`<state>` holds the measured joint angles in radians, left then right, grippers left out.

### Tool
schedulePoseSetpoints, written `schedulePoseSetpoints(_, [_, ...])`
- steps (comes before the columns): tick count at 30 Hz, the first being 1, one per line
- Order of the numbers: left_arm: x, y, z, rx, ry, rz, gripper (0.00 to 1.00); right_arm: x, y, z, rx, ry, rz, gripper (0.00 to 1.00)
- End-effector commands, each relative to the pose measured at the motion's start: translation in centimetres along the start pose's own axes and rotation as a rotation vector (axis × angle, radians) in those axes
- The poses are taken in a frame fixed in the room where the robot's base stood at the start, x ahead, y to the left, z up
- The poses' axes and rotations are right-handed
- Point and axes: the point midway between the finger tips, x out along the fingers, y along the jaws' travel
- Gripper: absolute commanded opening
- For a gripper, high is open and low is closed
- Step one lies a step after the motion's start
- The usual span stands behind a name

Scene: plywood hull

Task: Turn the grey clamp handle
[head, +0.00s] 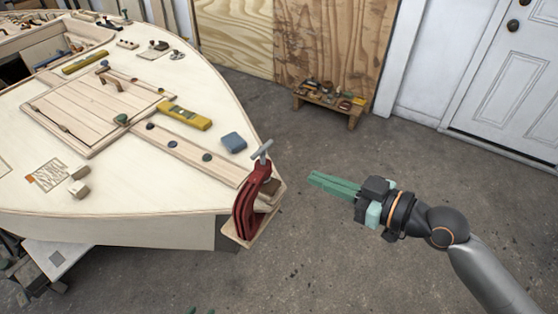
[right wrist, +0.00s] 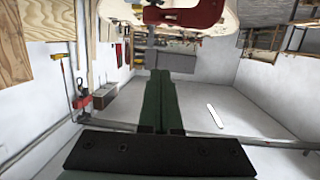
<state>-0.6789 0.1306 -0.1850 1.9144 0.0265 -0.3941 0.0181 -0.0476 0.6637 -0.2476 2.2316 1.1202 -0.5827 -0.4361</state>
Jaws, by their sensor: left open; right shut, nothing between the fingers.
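The red clamp (head: 246,206) is fixed at the tip of the plywood hull, with a wooden block (head: 268,190) beside it. Its grey handle (head: 262,151) stands on top as a T-shaped bar, tilted a little. My right gripper (head: 314,179) has green fingers and is shut and empty. It appears to the right of the clamp with a gap between them, its fingers directed left toward it. In the right wrist view the shut fingers (right wrist: 158,100) fill the middle, and the red clamp (right wrist: 195,14) shows at the top edge, partly cut off. My left gripper is not in view.
The pale hull deck (head: 190,78) carries a yellow level (head: 184,116), a blue block (head: 233,142) and several small tools. A low wooden bench (head: 325,106) with items stands by the back wall. The concrete floor around my right arm is clear.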

Motion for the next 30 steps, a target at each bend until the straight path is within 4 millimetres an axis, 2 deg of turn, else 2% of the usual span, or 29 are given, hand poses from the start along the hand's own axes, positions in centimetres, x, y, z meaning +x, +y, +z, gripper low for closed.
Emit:
schedulePoseSetpoints(18, [-1.3,0.0,-1.4,0.000,0.000,-0.001,0.45,10.7,-0.1,-0.2,0.004,0.001,0.000,0.00])
schedulePoseSetpoints(24, [-1.4,0.0,-1.5,0.000,0.000,-0.001,0.45,12.5,0.0,0.0,0.002,-0.001,0.001,0.00])
schedulePoseSetpoints(30, [-1.4,0.0,-1.5,0.000,0.000,-0.001,0.45,12.9,0.0,0.0,0.001,-0.001,0.001,0.00])
